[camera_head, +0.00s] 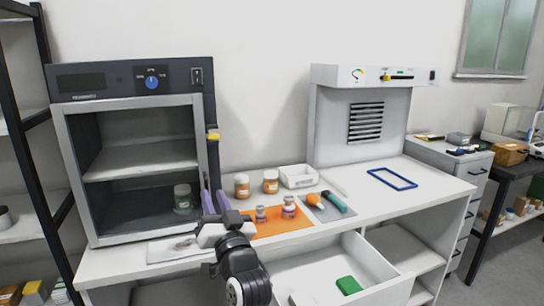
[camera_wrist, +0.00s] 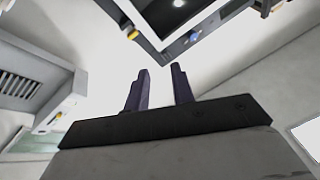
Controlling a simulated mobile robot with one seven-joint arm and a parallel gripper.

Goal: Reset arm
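My gripper (camera_head: 214,197) is in front of the bench, with its two purple fingers pointing up, near the right edge of the open oven-like cabinet. In the wrist view my gripper (camera_wrist: 160,78) shows its two dark fingers apart, with nothing between them. The arm is bent, and its wrist is over the front edge of the white bench (camera_head: 130,262). The cabinet (camera_head: 84,235) has its front open, and a green jar (camera_head: 183,198) stands inside it.
An orange mat (camera_head: 270,230) holds small jars (camera_head: 289,207). Two brown jars (camera_head: 271,182) and a white tray (camera_head: 299,176) stand behind it. A drawer (camera_head: 310,272) is open, with a green item (camera_head: 348,285) inside. A white hood (camera_head: 335,140) stands at the right.

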